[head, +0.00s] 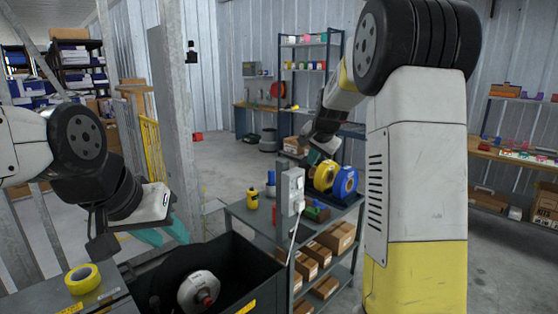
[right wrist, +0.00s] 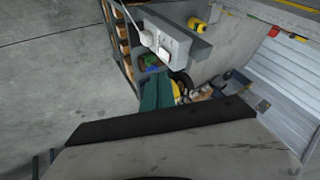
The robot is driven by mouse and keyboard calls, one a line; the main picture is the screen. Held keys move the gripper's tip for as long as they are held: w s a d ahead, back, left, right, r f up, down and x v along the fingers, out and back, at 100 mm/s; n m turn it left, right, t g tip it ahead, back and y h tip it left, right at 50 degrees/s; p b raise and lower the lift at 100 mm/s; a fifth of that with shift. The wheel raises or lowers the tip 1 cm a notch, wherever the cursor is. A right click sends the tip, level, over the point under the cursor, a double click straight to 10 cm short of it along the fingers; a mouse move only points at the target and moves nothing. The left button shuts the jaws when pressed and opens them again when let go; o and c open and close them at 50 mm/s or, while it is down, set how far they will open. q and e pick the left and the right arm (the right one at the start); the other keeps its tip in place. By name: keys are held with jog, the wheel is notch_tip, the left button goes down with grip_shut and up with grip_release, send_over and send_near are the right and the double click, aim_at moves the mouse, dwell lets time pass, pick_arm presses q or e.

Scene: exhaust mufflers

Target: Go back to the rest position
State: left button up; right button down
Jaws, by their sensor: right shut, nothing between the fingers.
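My left gripper (head: 168,238) hangs above the left end of a dark bin (head: 262,268) in the head view. Its teal fingers are apart, with nothing seen between them. My right gripper (head: 313,157) is beyond my right arm, above the grey shelf cart (head: 237,207) and close to a yellow roll and a blue roll (head: 345,182). Its teal fingers (right wrist: 156,93) are shut and empty in the right wrist view. No muffler can be clearly made out.
A grey switch box (head: 292,190) with a white cable stands up at the cart's near edge. A yellow tape roll (head: 82,279) lies on the left surface. A metal post (head: 175,110) rises behind my left gripper.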

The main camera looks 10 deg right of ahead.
jog(key=s+a+n, duration=0.2)
jog(key=s+n, duration=0.1)
jog(key=s, duration=0.9)
jog(key=s+a+n+g+y, duration=0.1)
jog(key=s+a+n, duration=0.1)
jog(key=s, duration=1)
jog(key=s+a+n+y, duration=0.1)
jog(key=s+n, duration=0.3)
jog(key=s, duration=0.9)
jog(key=shift+a+r, duration=0.3)
jog(key=shift+a, duration=0.3)
